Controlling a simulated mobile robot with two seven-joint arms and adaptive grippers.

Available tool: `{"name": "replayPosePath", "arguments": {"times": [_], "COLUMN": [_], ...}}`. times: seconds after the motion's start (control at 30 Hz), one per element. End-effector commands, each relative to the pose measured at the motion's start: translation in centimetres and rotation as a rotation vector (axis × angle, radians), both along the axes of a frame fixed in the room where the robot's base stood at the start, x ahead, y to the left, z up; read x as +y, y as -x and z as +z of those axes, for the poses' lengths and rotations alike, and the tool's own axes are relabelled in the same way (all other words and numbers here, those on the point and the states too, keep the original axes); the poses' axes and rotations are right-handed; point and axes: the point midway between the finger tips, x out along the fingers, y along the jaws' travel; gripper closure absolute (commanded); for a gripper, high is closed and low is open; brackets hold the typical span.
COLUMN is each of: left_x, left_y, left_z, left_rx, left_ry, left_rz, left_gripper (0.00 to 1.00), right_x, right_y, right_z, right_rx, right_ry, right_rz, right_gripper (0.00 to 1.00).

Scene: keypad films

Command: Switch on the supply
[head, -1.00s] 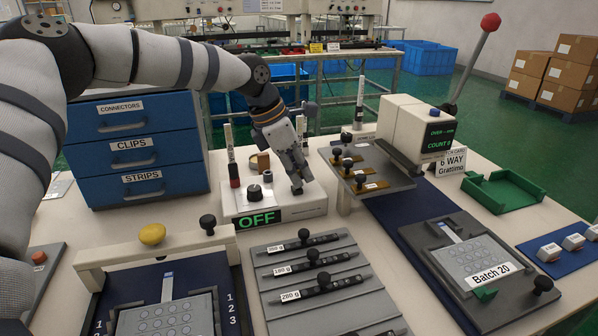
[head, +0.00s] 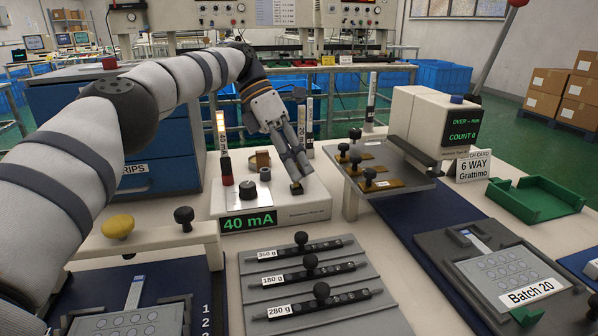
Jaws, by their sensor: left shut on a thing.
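The supply (head: 272,207) is a low white box on the bench, its display (head: 248,221) reading "40 mA" in green. A black round knob (head: 248,190) stands on its left part. A small dark switch (head: 296,189) with a brassy base is on its right part, partly hidden by my fingers. My left gripper (head: 297,178) reaches down from above and is shut on this switch. A red and a black terminal post stand at the supply's left and back. My right gripper is not in view.
A rack of weighted bars (head: 387,318) lies in front of the supply. A grey raised plate with black knobs (head: 415,182) and a white counter unit (head: 433,122) stand to the right. Blue drawers (head: 180,188) stand behind left. A green tray (head: 560,208) is at right.

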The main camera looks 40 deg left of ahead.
Motion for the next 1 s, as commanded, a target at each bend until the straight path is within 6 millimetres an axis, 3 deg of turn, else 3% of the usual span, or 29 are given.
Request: {"name": "replayPosePath", "arguments": {"times": [0.7,0.8,1.0], "left_x": [0.12,0.12,0.12], "left_y": [-0.05,-0.06,-0.09], "left_z": [-0.26,-0.24,-0.19], "left_rx": [0.036,0.036,0.034], "left_ry": [0.033,0.033,0.033], "left_rz": [-0.002,-0.002,-0.001], "left_gripper": [1.0,0.72,0.72], "right_x": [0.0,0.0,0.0], "right_y": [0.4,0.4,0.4], "right_z": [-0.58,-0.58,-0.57], "right_rx": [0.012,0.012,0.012], "right_ry": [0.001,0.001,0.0], "right_rz": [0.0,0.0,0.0], "right_gripper": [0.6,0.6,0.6]}}
